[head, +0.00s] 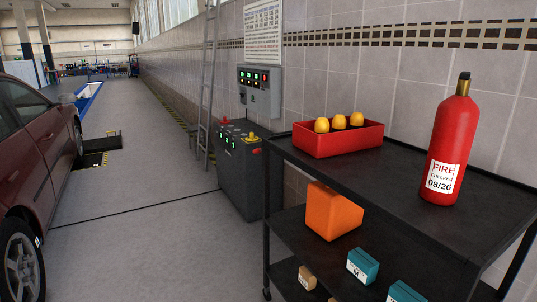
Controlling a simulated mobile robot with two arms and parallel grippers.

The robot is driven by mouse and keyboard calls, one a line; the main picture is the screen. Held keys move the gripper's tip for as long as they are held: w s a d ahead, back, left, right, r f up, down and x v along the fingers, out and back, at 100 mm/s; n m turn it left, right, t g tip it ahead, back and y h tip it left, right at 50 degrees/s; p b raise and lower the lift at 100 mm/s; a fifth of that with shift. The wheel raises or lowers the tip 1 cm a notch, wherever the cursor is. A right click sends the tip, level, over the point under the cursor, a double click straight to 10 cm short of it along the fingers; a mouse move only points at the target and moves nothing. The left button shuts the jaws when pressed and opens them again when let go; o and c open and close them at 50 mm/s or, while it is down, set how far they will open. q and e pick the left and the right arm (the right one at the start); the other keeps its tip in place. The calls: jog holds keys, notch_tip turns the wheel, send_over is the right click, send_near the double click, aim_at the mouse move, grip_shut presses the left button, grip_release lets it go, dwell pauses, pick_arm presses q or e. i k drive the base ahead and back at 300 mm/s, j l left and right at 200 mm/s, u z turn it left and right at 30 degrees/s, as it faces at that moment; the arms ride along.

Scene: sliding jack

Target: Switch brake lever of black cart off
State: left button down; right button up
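The black cart (415,192) stands at the right of the head view, close to the tiled wall. Its top shelf and a lower shelf show. One caster (267,294) shows at the foot of its near left leg; I cannot make out a brake lever on it, and the other casters are out of the picture or hidden. Neither of my grippers is in the view.
On the cart are a red fire extinguisher (449,145), a red bin (338,140) with yellow items, an orange box (333,211) and teal boxes (362,266). A dark control cabinet (238,172) stands beyond. A red car (35,165) is at left. Floor between is clear.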

aim_at(257, 150)
jog(key=i+j, duration=0.6)
jog(key=i, duration=0.15)
jog(key=i+j+u, duration=0.1)
jog(key=i+j, duration=0.2)
jog(key=i, duration=0.15)
jog(key=i+j, duration=0.25)
jog(key=i, duration=0.15)
jog(key=i+j+u, duration=0.1)
jog(key=i+j, duration=0.2)
jog(key=i, duration=0.15)
jog(key=i+j, duration=0.2)
jog(key=i, duration=0.3)
jog(key=j+u, duration=0.05)
